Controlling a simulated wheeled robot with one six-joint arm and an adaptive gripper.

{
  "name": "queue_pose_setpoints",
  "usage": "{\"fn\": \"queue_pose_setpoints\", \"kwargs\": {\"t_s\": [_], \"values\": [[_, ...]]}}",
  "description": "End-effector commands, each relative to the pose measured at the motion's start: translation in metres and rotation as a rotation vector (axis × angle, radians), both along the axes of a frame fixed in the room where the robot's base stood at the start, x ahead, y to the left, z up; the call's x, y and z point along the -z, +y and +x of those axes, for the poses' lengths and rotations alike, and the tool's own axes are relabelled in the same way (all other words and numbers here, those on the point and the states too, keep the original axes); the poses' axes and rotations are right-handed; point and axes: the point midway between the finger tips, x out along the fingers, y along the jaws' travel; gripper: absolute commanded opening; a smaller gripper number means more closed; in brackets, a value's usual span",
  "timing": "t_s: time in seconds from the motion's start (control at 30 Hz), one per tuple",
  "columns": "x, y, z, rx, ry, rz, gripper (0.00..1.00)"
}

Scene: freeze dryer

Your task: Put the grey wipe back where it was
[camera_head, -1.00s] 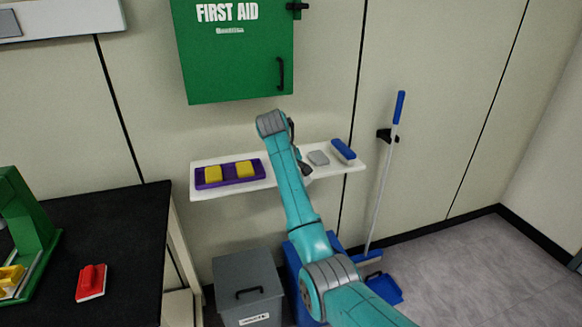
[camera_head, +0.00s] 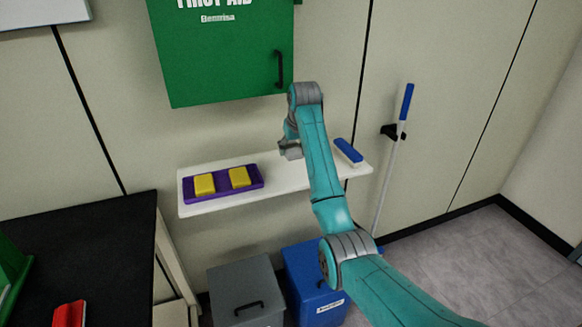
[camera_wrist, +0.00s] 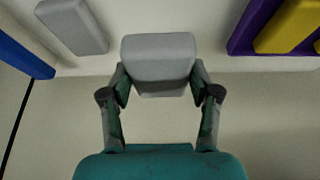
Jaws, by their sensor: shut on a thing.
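My gripper (camera_wrist: 160,95) is shut on a grey wipe (camera_wrist: 158,58), a pale block held between its two fingertips. In the wrist view the wipe overlaps the front edge of the white shelf (camera_head: 222,203); I cannot tell whether it touches the shelf. A second grey block (camera_wrist: 72,25) lies on the shelf, beside the held one and apart from it. In the head view my gripper (camera_head: 290,150) is over the shelf, right of the purple tray (camera_head: 256,187). There my arm hides the second grey block, and the held wipe is not clear.
The purple tray holds two yellow blocks (camera_head: 204,184) (camera_head: 239,177). A blue brush (camera_head: 348,151) lies at the shelf's right end. A green first aid cabinet (camera_head: 222,60) hangs above. Grey (camera_head: 245,290) and blue (camera_head: 313,280) bins stand below. A long-handled tool (camera_head: 397,150) hangs right.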

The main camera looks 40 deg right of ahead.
Motion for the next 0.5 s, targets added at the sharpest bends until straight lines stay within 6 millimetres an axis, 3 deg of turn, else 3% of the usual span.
{"fn": "queue_pose_setpoints", "kwargs": {"t_s": [0.13, 0.5], "values": [[0.028, 0.0, -0.001, -0.001, 0.004, 0.001, 0.34], [0.068, 0.0, -0.001, 0.0, 0.004, 0.0, 0.34]]}}
